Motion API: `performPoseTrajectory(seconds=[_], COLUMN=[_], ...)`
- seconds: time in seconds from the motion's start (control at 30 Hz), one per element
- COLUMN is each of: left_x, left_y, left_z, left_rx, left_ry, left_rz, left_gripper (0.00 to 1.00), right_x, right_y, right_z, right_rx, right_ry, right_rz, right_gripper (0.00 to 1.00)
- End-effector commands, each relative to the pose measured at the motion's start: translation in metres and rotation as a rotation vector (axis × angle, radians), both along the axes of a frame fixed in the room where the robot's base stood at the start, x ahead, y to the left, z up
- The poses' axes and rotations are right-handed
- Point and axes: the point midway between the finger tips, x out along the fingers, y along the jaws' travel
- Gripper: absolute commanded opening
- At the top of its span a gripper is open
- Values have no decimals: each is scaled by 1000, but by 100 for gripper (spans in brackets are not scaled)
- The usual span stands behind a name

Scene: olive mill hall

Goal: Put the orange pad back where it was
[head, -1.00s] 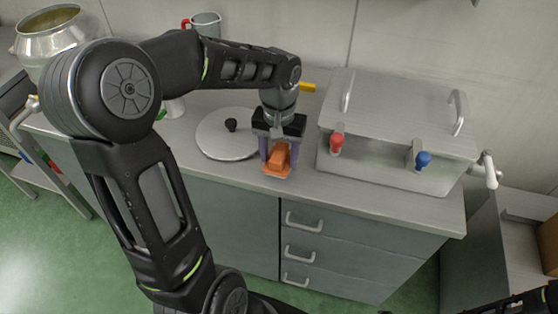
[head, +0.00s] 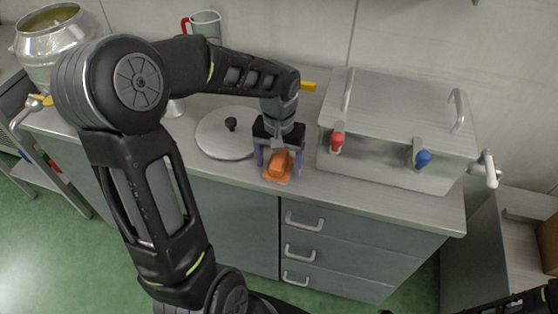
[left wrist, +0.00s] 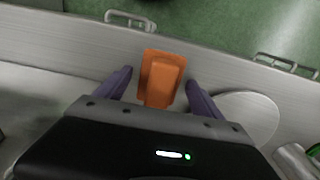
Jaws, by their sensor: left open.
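The orange pad (head: 279,167) lies on the metal counter near its front edge, between the round lid and the steel box. It has a raised block on a flat base. My left gripper (head: 278,160) is over it with the jaws open, one finger on each side. In the left wrist view the orange pad (left wrist: 161,80) sits between the two purple fingers (left wrist: 159,86), with a gap on both sides. The gripper body hides the pad's near end there. My right gripper is not clearly in view; only a dark part of my arm shows at the bottom right.
A round metal lid with a black knob (head: 225,135) lies left of the pad. A steel box (head: 395,115) with a red knob (head: 337,141) and a blue knob (head: 422,158) stands right. A yellow item (head: 308,86), a jug (head: 206,24) and a large metal can (head: 50,45) are behind.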

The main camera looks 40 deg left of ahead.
Motion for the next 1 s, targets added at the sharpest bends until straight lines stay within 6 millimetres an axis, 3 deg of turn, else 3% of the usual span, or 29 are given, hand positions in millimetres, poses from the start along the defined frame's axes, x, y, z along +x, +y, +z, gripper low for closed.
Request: performPoseTrajectory(seconds=[0.33, 0.8, 1.0], left_x=[1, 1, 0], left_y=[1, 0, 0], left_z=[15, 105, 122], left_rx=[2, 1, -1], left_ry=[-3, -4, -1], left_rz=[0, 0, 0], left_gripper=[78, 78, 78], right_x=[0, 0, 0], right_y=[0, 0, 0], right_z=[2, -1, -1], right_rx=[0, 0, 0], right_ry=[0, 0, 0], right_rz=[0, 0, 0], right_gripper=[0, 0, 0])
